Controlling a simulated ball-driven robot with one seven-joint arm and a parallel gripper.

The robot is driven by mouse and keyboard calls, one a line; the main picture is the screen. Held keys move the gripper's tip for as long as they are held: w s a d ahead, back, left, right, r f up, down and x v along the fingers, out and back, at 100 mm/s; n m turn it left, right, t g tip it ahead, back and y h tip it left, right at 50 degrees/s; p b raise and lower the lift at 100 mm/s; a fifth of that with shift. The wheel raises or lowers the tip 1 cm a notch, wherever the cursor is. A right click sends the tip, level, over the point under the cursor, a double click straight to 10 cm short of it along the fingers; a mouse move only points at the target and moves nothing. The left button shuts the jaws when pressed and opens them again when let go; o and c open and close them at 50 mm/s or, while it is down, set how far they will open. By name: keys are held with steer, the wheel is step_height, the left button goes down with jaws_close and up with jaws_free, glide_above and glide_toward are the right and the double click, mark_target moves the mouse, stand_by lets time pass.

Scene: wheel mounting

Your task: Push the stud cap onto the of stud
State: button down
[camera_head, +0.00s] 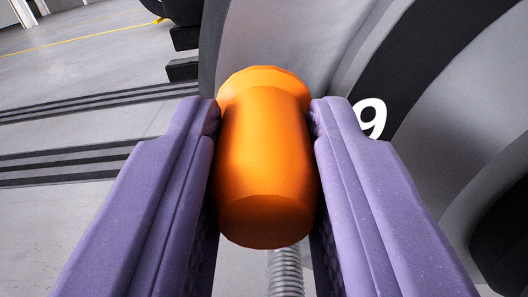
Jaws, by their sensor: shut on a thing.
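My gripper (265,112) has two purple fingers, shut on an orange stud cap (264,165). The cap is a rounded cylinder and sits between the fingertips, with its flat end towards the camera. A grey threaded stud (285,273) shows below the cap at the bottom of the picture, between the fingers. Its upper end is hidden behind the cap, so I cannot tell whether the cap touches it.
A large grey curved body with a black band (425,60) and a white number 9 (370,118) fills the right side, close behind the right finger. Grey floor (70,110) with dark stripes lies open on the left. Dark blocks (183,70) stand at the top.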

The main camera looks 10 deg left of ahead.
steer(key=c, duration=0.8)
jaws_free()
steer(key=shift+o, duration=0.2)
steer(key=s+p, duration=0.3)
steer(key=s, duration=0.4)
steer(key=shift+s, duration=0.4)
